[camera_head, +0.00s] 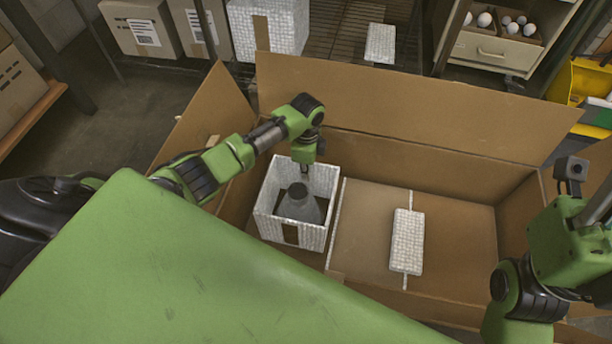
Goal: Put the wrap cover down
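A flat white textured piece (407,241), which looks like the wrap cover, lies on the floor of the open cardboard box (400,100), right of centre. A white wrapped open-topped container (310,236) stands in the box's left part. A grey, bottle-shaped lamp part (298,207) with a dark top sits inside it. My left gripper (306,172) points down over this container, just above the grey part and apart from the flat white piece. Its fingers are too small to tell whether they are open or shut. My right arm is at the right edge; its fingertips do not show.
The cardboard box has raised flaps at the back and left. Behind it, a rack holds another white wrapped box (283,27) and a small white piece (381,43). A drawer unit (495,50) with bulbs stands at back right. The box floor around the flat piece is clear.

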